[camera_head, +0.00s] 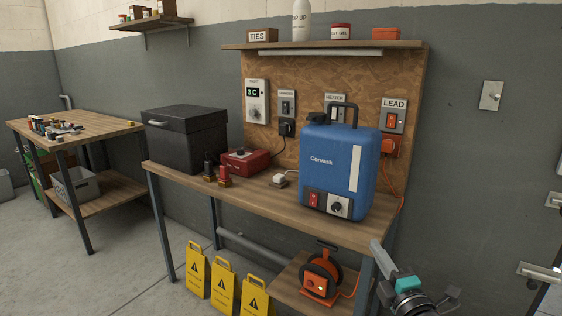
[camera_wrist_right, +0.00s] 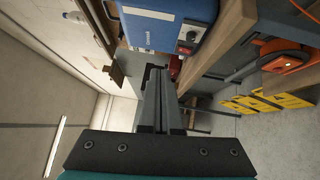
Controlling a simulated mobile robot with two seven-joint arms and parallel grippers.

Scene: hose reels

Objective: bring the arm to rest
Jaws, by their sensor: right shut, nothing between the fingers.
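The fingers appear apart from the blue Corvask unit (camera_head: 336,165), which stands upright on the bench and also shows in the right wrist view (camera_wrist_right: 165,22). My left gripper is not in view.
An orange cable reel (camera_head: 320,278) sits on the low shelf under the bench. Yellow warning signs (camera_head: 225,287) stand on the floor in front. A black box (camera_head: 185,140) and red box (camera_head: 246,161) are on the bench. Door handles (camera_head: 540,272) are at the right edge.

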